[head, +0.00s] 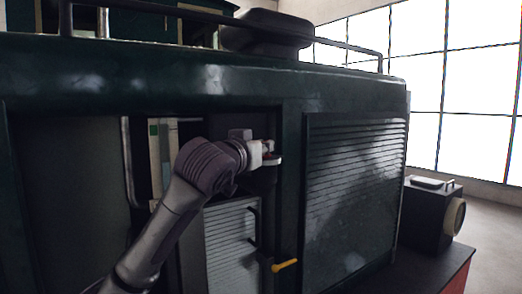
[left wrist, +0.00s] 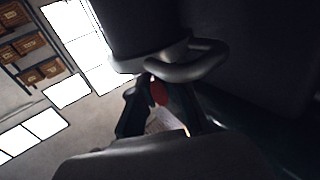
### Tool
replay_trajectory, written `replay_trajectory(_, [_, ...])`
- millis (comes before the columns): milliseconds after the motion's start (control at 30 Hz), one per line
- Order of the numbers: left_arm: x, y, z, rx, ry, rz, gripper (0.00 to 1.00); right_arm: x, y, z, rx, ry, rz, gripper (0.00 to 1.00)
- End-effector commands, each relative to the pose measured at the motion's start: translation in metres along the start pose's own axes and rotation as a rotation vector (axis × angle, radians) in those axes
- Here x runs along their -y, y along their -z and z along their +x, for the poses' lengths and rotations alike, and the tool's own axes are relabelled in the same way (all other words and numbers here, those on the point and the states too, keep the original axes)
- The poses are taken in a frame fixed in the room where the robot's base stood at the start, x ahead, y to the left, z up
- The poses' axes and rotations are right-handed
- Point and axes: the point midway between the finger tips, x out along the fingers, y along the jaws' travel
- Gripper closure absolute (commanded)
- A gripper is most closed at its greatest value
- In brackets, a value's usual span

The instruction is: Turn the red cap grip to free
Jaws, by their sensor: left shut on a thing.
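My left gripper (head: 268,154) reaches into an opening in the side of the dark green steam tram (head: 180,85). In the left wrist view its two dark fingers (left wrist: 160,108) stand on either side of a small red part, which I take to be the red cap grip (left wrist: 158,92). The gripper is shut on it. Fingers and shadow hide most of the grip, so I cannot tell how far it is turned. A curved grey metal loop (left wrist: 188,62) is just above the fingers. My right gripper is not in view.
A yellow-handled lever (head: 285,266) sticks out below the opening. A louvred panel (head: 355,195) is to the right, and a vertical rail (head: 128,165) to the left. Large bright windows (head: 470,80) and open floor lie beyond the tram.

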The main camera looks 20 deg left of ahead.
Motion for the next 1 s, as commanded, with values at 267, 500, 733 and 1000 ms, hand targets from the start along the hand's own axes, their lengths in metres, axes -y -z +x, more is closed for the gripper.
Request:
replay_trajectory(267, [-0.007, -0.003, 0.001, 0.003, 0.259, -0.003, 1.00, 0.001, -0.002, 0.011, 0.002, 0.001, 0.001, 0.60])
replay_trajectory(500, [-0.009, -0.003, 0.003, 0.007, 0.490, -0.002, 1.00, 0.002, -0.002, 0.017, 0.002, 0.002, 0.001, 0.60])
replay_trajectory(733, [-0.011, -0.003, 0.004, 0.008, 0.702, 0.002, 1.00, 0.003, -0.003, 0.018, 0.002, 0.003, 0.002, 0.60])
replay_trajectory(1000, [-0.011, -0.002, 0.006, 0.008, 0.901, 0.004, 1.00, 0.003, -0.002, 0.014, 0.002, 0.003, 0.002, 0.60])
